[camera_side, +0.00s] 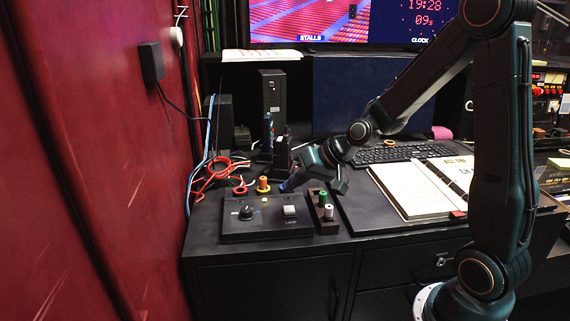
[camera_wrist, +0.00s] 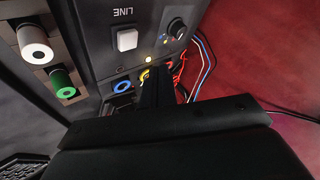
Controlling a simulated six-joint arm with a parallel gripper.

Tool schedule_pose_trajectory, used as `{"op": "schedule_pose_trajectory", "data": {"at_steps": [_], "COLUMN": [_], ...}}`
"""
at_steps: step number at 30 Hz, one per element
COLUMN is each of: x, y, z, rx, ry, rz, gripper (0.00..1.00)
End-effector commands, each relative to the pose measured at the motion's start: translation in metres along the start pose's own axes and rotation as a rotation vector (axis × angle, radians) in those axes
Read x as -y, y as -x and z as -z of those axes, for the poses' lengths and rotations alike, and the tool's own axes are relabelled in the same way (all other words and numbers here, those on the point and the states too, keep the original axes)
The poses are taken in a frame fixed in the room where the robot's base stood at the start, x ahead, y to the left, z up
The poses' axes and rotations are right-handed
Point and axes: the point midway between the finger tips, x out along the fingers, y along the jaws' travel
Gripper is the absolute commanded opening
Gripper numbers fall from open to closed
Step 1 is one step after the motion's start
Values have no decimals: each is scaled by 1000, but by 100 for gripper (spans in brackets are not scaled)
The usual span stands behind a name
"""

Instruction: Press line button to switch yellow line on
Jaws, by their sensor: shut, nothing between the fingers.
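The black control box (camera_side: 240,231) lies on the desk at the left. On it is a white square line button (camera_side: 289,211), also seen in the wrist view (camera_wrist: 127,39) beside the word LINE. My gripper (camera_side: 285,187) is shut and empty, behind the box and apart from the button. In the wrist view its dark fingers (camera_wrist: 160,78) point at the box's edge near the lamp.
A black knob (camera_side: 246,212) is left of the button. A holder with a green plug (camera_side: 323,199) and a white plug (camera_side: 328,212) stands right of the box. An orange plug (camera_side: 263,183) and red cables (camera_side: 212,178) are behind it. An open binder (camera_side: 415,190) lies right.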

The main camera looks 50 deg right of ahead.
Motion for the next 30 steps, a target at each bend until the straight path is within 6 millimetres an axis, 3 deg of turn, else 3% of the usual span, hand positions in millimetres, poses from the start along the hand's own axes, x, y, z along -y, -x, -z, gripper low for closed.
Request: {"op": "schedule_pose_trajectory", "data": {"at_steps": [7,30], "x": [6,10], "y": [9,12], "z": [6,5], "rx": [-1,4], "ry": [1,13], "rz": [0,-4], "gripper": [0,0]}}
